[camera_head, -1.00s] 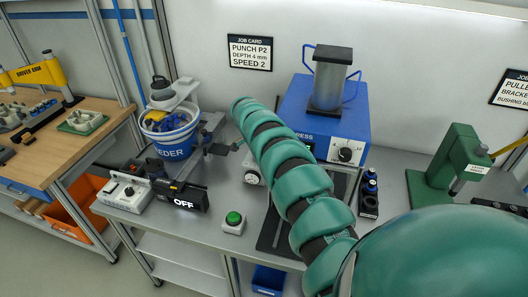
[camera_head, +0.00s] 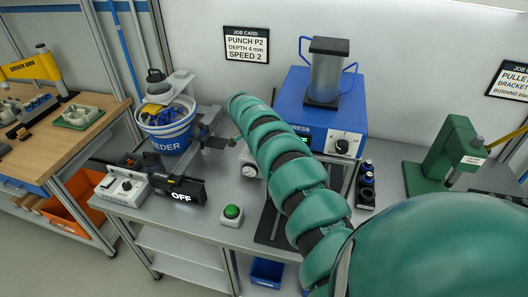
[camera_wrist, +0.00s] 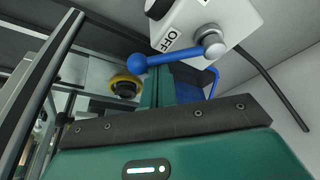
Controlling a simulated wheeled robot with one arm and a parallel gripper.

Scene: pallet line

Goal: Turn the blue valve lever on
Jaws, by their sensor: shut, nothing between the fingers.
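In the wrist view, the blue valve lever (camera_wrist: 172,57) runs left from a silver pivot on a white box (camera_wrist: 208,22) to a round blue knob. An OFF label (camera_wrist: 168,40) sits on the box just above the lever. My gripper (camera_wrist: 153,82) is shut, with its slim green fingers standing up from the dark crossbar just below the lever, near its knob end. I cannot tell whether the fingers touch the lever. In the head view my green arm reaches over the bench, and I cannot make out the lever or my fingertips there.
A blue press (camera_head: 330,112) stands behind my arm. A green button (camera_head: 232,212) and a gauge (camera_head: 249,170) are near my arm. A green hand press (camera_head: 447,160) stands at right.

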